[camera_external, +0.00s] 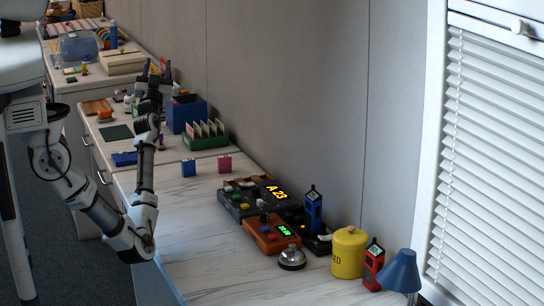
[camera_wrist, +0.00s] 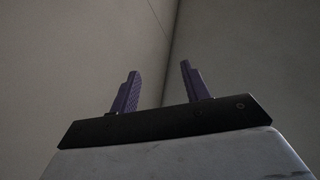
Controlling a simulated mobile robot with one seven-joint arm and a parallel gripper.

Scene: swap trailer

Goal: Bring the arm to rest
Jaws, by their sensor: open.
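My arm rises in the outside view from its base at the left, bends at a low elbow by the counter's front edge, and reaches up over the counter. My gripper (camera_external: 155,68) is at the upper end, pointing up, above the counter and apart from the things on it. In the wrist view my gripper (camera_wrist: 158,88) has its two dark purple fingers spread apart. Nothing is between them. Behind them are only plain grey wall panels and a corner seam.
To the right are a dark display panel (camera_external: 240,205), a bell (camera_external: 292,258), a yellow canister (camera_external: 348,253) and a blue lamp (camera_external: 400,272). The front counter is mostly bare.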

